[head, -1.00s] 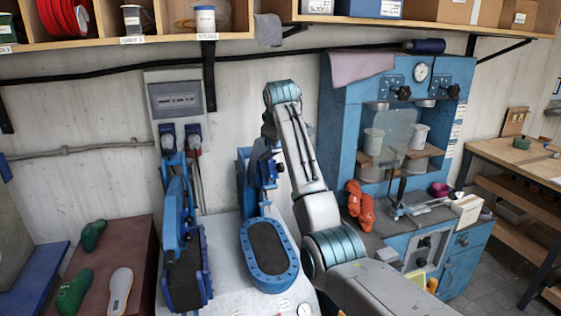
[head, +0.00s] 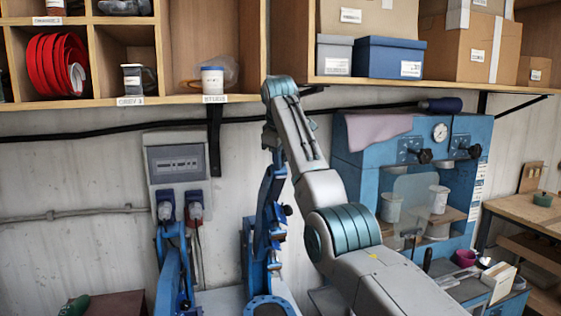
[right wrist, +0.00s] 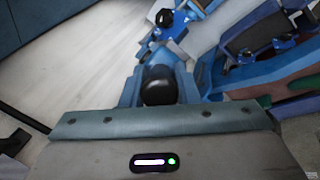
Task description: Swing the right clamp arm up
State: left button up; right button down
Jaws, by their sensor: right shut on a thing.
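The right clamp arm (head: 268,200) is a blue arm standing steeply upright at the centre of the head view, above its blue oval pad base (head: 270,303). My right gripper (head: 270,138) is at its upper end, shut on it and partly hidden behind my wrist. In the right wrist view, a black knob (right wrist: 160,86) sits close in front of the gripper, with blue clamp parts around it. The left clamp (head: 175,265) stands to the left, cut off by the bottom edge. My left gripper is not in view.
A wooden shelf (head: 236,99) with boxes and spools runs above, close over my right wrist. A grey switch panel (head: 177,160) hangs on the wall at left. A blue press machine (head: 455,150) stands at right, near my right arm.

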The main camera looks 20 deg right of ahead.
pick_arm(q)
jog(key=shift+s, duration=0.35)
pick_arm(e)
jog(key=shift+f, duration=0.15)
jog(key=c, duration=1.2)
grip_release()
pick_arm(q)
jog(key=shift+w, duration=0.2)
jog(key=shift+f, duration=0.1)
pick_arm(e)
jog(key=shift+s+r+b, duration=0.1)
jog(key=shift+r+b, duration=0.2)
jog(key=shift+r, duration=0.15)
pick_arm(q)
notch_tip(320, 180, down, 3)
jog(key=b, duration=0.2)
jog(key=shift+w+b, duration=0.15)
jog(key=shift+b, duration=0.15)
pick_arm(e)
jog(key=v, duration=0.9)
jog(key=shift+r, duration=0.35)
jog(key=shift+s+a, duration=0.1)
jog(key=shift+a, duration=0.1)
